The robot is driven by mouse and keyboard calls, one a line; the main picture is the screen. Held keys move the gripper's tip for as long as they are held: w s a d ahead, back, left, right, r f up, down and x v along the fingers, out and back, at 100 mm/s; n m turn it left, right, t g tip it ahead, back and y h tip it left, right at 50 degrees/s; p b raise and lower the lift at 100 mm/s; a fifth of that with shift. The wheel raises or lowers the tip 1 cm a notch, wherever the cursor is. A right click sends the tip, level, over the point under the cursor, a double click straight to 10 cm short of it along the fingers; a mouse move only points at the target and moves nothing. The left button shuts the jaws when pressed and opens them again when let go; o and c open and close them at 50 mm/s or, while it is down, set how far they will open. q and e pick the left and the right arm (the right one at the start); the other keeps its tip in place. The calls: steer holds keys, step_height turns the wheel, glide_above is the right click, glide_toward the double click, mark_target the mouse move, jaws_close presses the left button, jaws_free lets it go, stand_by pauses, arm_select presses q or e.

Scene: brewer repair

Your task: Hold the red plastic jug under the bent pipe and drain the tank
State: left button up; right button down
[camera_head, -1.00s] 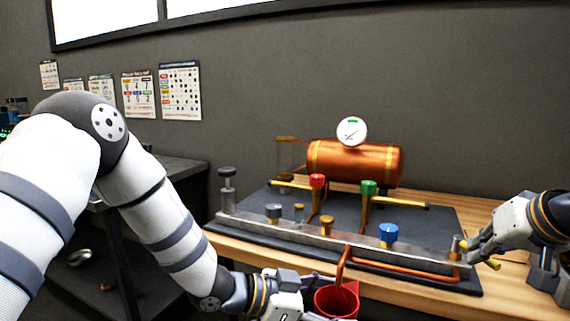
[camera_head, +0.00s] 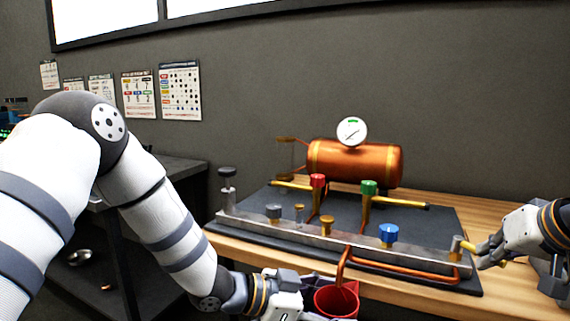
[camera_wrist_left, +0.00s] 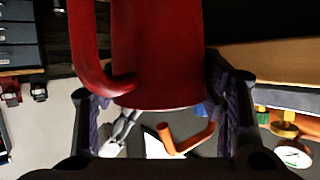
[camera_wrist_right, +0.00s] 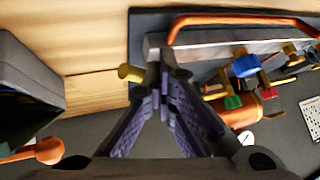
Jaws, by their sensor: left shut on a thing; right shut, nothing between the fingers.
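The red plastic jug (camera_head: 335,300) is in front of the bench edge, and it fills the upper middle of the left wrist view (camera_wrist_left: 160,50). My left gripper (camera_head: 295,303) is shut on the jug, one finger on each side. The bent pipe (camera_head: 342,268) comes over the bench edge, its end at the jug's mouth; I cannot see any liquid. The copper tank (camera_head: 355,163) with a round gauge (camera_head: 351,131) stands behind the metal rail. My right gripper (camera_head: 484,257) is shut and empty, against or beside the brass lever (camera_head: 470,247) at the rail's right end.
The metal rail (camera_head: 300,232) carries blue, yellow and grey knobs. Red (camera_head: 317,181) and green (camera_head: 369,187) valves stand behind it. The wooden bench top (camera_head: 510,290) is clear at the right, apart from a grey object (camera_head: 547,283). A dark shelf (camera_head: 110,298) stands left.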

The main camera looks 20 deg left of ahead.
steer(key=shift+w+d, duration=0.15)
steer(key=shift+d, duration=0.1)
steer(key=shift+w+d, duration=0.35)
steer(key=shift+d, duration=0.15)
steer(key=shift+w+d, duration=0.35)
steer(key=shift+w, duration=0.15)
steer(key=shift+w+d, duration=0.35)
steer(key=shift+w, duration=0.15)
